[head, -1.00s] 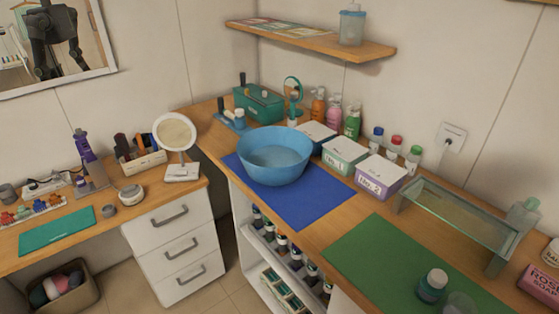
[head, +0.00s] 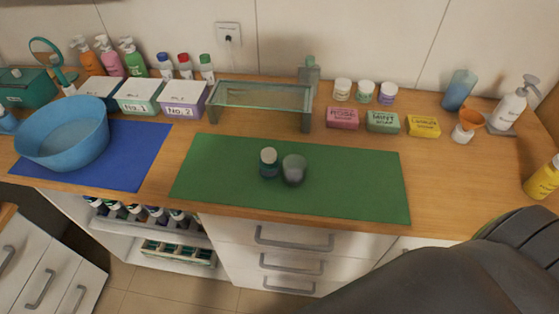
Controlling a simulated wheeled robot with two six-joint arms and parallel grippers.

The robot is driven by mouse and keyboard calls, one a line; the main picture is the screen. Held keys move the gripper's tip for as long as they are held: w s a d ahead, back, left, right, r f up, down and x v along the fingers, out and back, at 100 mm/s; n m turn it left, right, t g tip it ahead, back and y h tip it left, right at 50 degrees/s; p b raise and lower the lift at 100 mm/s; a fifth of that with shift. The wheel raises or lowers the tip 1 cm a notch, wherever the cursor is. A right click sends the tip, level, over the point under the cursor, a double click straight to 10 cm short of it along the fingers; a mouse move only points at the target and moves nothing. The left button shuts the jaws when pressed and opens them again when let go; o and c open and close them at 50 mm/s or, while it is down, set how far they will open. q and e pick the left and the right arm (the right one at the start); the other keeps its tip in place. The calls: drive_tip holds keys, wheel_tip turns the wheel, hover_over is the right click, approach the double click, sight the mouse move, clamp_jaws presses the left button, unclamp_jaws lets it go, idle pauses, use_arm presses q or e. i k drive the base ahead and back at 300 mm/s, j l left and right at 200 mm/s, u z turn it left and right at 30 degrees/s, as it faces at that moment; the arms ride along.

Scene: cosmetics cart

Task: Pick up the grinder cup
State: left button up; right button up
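A small translucent grey cup (head: 294,170), which looks like the grinder cup, stands on the green mat (head: 350,185) near the middle of the counter. I cannot tell whether the two touch. Neither of my grippers shows in the head view.
A glass shelf stand (head: 258,96) is behind the mat, with soap boxes (head: 383,122) to its right. A blue bowl (head: 62,140) sits on a blue mat (head: 135,160) at left. An orange funnel (head: 472,119) is at right.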

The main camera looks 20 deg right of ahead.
sight(295, 165)
drive_tip(key=j+z, duration=0.15)
drive_tip(key=z, duration=0.25)
drive_tip(key=j+z, duration=0.1)
drive_tip(key=z, duration=0.25)
drive_tip(key=j+z, duration=0.15)
drive_tip(key=z, duration=0.25)
